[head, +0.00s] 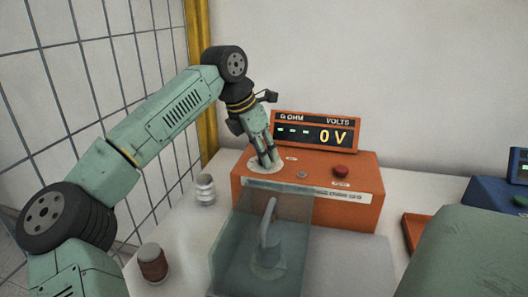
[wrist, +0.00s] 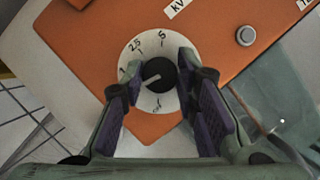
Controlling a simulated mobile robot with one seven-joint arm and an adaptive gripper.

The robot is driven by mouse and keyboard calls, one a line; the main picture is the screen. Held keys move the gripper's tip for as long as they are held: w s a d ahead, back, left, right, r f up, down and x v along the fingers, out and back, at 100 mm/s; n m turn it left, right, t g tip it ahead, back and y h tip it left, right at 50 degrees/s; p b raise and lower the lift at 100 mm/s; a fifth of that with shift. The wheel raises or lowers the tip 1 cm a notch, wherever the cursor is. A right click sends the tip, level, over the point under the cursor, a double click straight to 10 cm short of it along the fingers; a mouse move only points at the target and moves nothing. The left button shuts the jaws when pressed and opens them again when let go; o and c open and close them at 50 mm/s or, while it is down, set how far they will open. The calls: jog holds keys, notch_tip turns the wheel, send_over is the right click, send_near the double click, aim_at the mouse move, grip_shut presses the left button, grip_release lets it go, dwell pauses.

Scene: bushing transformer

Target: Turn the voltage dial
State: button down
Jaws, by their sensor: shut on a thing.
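The voltage dial (wrist: 160,73) is a black round knob on a white scale plate (wrist: 154,45) with marks 5, 2.5, 1 and a blurred mark at the bottom. Its white pointer faces left and slightly down, near the 1. My gripper (wrist: 160,79) is shut on the knob, one finger on each side. In the head view my gripper (head: 267,160) points down at the white plate (head: 262,169) on the orange box (head: 310,193), hiding the knob. The display (head: 315,132) on the box reads 0 V, with dashes under G OHM.
A red button (head: 341,171) and a grey button (head: 301,174) sit on the box top. A clear cover (head: 225,250) with a grey bushing (head: 268,240) stands in front. A white insulator (head: 204,190) and a brown one (head: 153,264) stand to the left. A blue device (head: 490,205) is at the right.

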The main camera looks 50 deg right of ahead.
jog(key=m+g, duration=0.1)
jog(key=m, duration=0.2)
jog(key=m+g+y, duration=0.1)
jog(key=m, duration=0.3)
jog(key=shift+w+d+y, duration=0.1)
jog(key=shift+y, duration=0.2)
jog(key=m, duration=0.2)
jog(key=m+g+y, duration=0.1)
jog(key=m, duration=0.1)
jog(key=shift+d+r+m+y, duration=0.1)
jog(key=shift+m+y, duration=0.2)
jog(key=shift+m, duration=0.1)
jog(key=shift+w+m+y, duration=0.1)
jog(key=shift+m+y, duration=0.4)
jog(key=shift+m, duration=1)
jog(key=c, duration=1.2)
grip_release()
jog(key=shift+c, duration=0.2)
